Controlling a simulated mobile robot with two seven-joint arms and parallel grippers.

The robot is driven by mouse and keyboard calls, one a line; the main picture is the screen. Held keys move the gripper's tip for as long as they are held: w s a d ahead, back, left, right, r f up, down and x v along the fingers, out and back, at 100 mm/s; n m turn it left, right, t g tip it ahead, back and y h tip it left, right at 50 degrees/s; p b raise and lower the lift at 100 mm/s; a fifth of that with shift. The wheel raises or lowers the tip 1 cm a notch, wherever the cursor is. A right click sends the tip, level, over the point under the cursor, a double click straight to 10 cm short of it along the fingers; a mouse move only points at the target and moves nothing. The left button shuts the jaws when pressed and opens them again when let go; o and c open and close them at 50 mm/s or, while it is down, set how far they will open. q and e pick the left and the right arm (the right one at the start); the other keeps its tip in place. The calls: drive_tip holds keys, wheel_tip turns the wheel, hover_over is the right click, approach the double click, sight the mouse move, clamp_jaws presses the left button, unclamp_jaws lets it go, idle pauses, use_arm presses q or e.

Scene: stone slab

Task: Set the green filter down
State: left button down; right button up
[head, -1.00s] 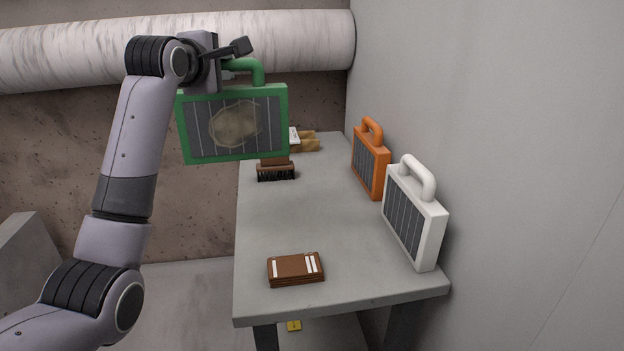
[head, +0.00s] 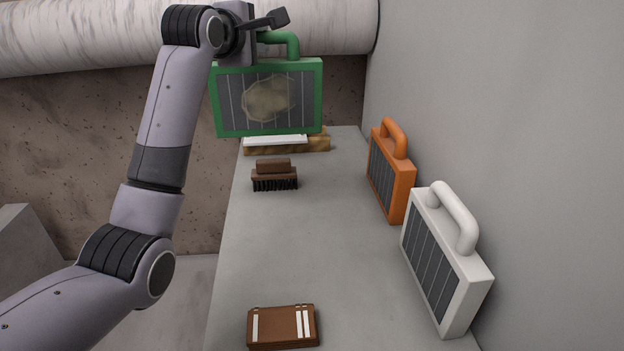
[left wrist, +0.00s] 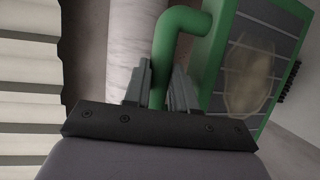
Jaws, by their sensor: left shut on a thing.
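The green filter (head: 268,130) has a green frame, a grey slatted face with a tan dusty patch, and a handle on top. My left gripper (head: 270,36) is shut on that handle and holds the filter upright near the slab's far end. In the left wrist view, the two fingers (left wrist: 162,88) sit either side of the green handle, and the filter (left wrist: 208,92) shows to the right. In the head view, the filter's lower edge overlaps a white-topped wooden block; I cannot tell whether they touch. My right gripper is not in view.
On the stone slab (head: 290,235) are a brush (head: 274,174), a brown bundle with white strips (head: 282,327), and the wooden block (head: 318,144). An orange filter (head: 390,178) and a white filter (head: 440,262) stand along the right wall. The slab's middle is clear.

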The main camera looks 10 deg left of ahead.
use_arm(q)
wheel_tip(320, 180, down, 20)
drive_tip(key=shift+r+b, duration=0.15)
drive_tip(key=shift+b, duration=0.4)
drive_tip(key=c, duration=0.9)
unclamp_jaws()
drive_tip(key=shift+s+f, duration=0.1)
drive_tip(key=shift+f, duration=0.1)
drive_tip(key=shift+r, duration=0.15)
drive_tip(key=shift+v, duration=6)
